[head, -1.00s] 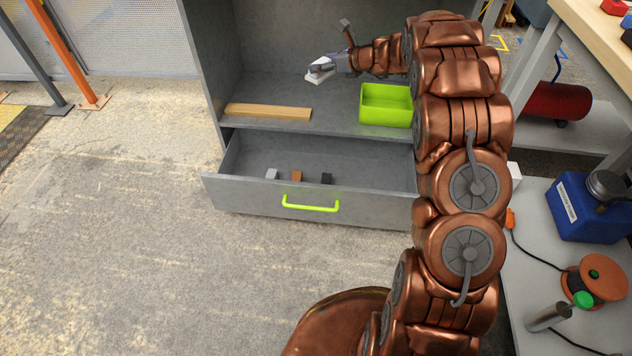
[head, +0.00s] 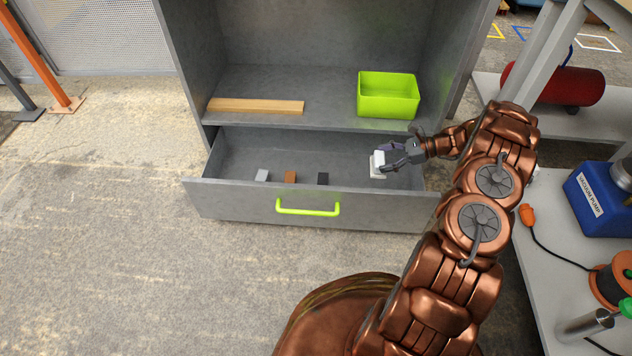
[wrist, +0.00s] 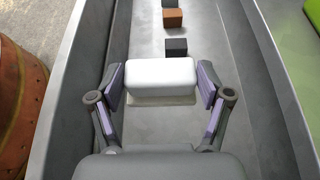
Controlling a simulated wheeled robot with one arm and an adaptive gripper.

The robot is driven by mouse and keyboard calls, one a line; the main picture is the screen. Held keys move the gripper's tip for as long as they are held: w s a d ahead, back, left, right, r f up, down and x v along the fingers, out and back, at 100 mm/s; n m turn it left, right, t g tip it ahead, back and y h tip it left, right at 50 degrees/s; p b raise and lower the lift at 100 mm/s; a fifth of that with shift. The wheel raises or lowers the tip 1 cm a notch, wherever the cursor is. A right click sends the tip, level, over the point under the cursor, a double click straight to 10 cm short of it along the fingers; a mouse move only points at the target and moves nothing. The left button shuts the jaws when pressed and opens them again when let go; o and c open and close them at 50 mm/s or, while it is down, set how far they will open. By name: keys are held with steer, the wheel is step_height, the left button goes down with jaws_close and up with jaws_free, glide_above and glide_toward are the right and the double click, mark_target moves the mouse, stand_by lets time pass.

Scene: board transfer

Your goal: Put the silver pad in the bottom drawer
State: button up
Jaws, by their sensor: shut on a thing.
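The silver pad, a pale, nearly white block (head: 377,168), is inside the open bottom drawer (head: 240,203), toward its right end. My gripper (head: 384,156) reaches in from the right and is shut on it. In the wrist view the pad (wrist: 160,76) sits level between the two fingers of my gripper (wrist: 160,84), with the drawer floor beneath. I cannot tell whether the pad touches the floor.
A wooden board (head: 255,106) and a green bin (head: 388,94) stand on the shelf above. Floor is free between the cubes and the pad.

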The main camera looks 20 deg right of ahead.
steer(key=shift+s+f, duration=0.2)
steer(key=shift+f, duration=0.1)
step_height(320, 180, down, 10)
steer(key=b, duration=0.4)
steer(key=shift+f, duration=0.45)
steer(key=o, duration=1.1)
steer(key=shift+o, duration=0.2)
steer(key=shift+r, duration=0.1)
